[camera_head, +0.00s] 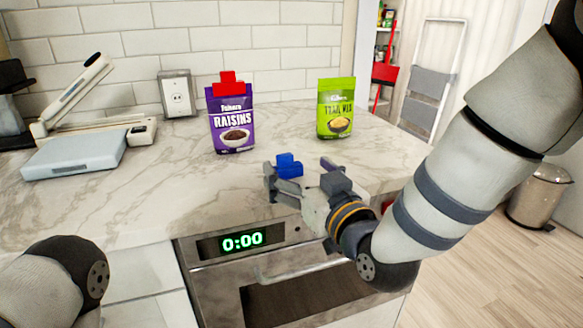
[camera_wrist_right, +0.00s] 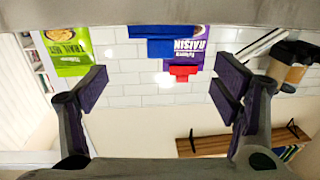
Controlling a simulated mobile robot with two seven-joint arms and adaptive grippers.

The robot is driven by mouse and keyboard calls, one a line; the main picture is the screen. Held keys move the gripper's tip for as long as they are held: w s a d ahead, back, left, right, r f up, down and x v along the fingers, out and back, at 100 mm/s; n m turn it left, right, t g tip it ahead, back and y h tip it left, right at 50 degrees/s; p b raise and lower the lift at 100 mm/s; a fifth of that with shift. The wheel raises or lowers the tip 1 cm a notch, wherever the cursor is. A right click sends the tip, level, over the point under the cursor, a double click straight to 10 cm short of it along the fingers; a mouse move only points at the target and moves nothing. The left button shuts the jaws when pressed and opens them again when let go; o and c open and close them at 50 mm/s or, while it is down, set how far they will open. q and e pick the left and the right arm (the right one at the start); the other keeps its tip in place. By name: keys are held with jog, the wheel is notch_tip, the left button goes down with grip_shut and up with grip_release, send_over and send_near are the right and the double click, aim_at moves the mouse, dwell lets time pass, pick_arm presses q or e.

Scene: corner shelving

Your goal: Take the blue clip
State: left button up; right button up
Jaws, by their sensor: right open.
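The blue clip (camera_head: 288,165) is on the marble counter near its front edge, and its lower part is partly hidden by my right gripper. In the right wrist view, which is upside down, the blue clip (camera_wrist_right: 158,42) shows at the top, sideways between the two fingers but beyond their tips. My right gripper (camera_head: 298,174) is open and empty at the counter's front edge, just in front of the clip; it also shows in the right wrist view (camera_wrist_right: 162,88). My left arm shows at the lower left, but its gripper is out of view.
A purple raisins bag (camera_head: 231,119) with a red clip (camera_head: 229,84) on top stands behind the blue clip. A green trail mix bag (camera_head: 336,108) stands to the right. An oven (camera_head: 270,268) is below the counter.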

aim_at(287, 159)
jog(key=x, duration=0.6)
jog(key=shift+w+a+f+b, duration=0.2)
jog(key=shift+w+f+b, duration=0.05)
jog(key=shift+w+b, duration=0.05)
jog(key=c, duration=1.3)
